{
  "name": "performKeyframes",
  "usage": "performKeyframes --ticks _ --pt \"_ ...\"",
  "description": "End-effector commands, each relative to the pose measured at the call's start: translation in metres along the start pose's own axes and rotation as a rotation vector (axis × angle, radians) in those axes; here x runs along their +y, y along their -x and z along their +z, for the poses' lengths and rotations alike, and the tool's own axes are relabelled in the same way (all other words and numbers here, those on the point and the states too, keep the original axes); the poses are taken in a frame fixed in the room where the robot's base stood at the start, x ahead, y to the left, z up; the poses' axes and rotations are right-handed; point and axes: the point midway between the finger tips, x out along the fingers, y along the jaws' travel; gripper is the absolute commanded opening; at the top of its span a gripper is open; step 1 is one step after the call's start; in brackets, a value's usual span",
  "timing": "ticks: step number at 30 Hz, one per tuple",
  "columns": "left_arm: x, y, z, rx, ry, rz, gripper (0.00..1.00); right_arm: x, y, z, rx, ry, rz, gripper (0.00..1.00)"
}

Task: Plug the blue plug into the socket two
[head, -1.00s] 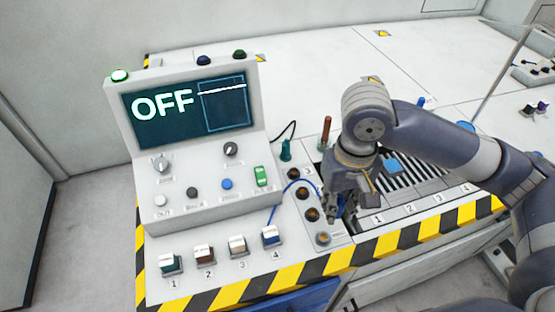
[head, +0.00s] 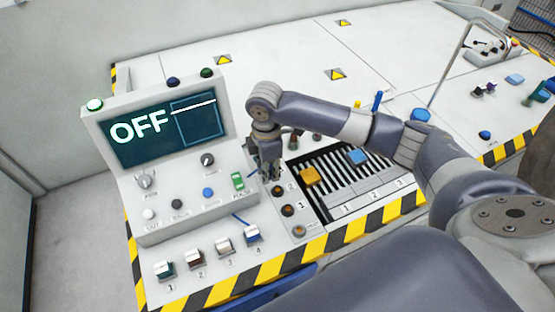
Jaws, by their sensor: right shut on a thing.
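My right gripper (head: 271,178) points down beside the control console, with its fingertips at the socket labelled 2 (head: 277,191). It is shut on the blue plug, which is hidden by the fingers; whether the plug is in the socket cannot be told. The socket labelled 1 (head: 287,210) is empty, nearer the front edge. My left gripper is not in view.
The console screen (head: 165,127) reads OFF. Several numbered switches (head: 195,259) stand in front of it. The white table behind is largely clear.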

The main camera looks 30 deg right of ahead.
Motion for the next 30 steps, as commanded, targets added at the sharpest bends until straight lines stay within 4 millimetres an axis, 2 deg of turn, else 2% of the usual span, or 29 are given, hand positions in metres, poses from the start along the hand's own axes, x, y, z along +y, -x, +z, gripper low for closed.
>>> performKeyframes --ticks 1,3,9,13,18,30 --pt "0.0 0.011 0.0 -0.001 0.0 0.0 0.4 0.003 0.001 0.003 0.0 0.063 -0.004 0.0" --pt "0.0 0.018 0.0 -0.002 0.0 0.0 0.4 0.009 -0.005 0.009 0.0 0.168 -0.004 0.0" --pt "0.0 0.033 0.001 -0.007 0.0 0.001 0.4 0.019 -0.021 0.024 0.001 0.431 -0.002 0.0" --pt "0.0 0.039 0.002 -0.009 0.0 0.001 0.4 0.022 -0.029 0.03 0.001 0.546 -0.001 0.0" --pt "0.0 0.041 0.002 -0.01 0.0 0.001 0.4 0.025 -0.034 0.034 0.001 0.615 0.002 0.0" --pt "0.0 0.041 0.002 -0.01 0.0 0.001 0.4 0.025 -0.034 0.035 0.001 0.621 0.002 0.0"
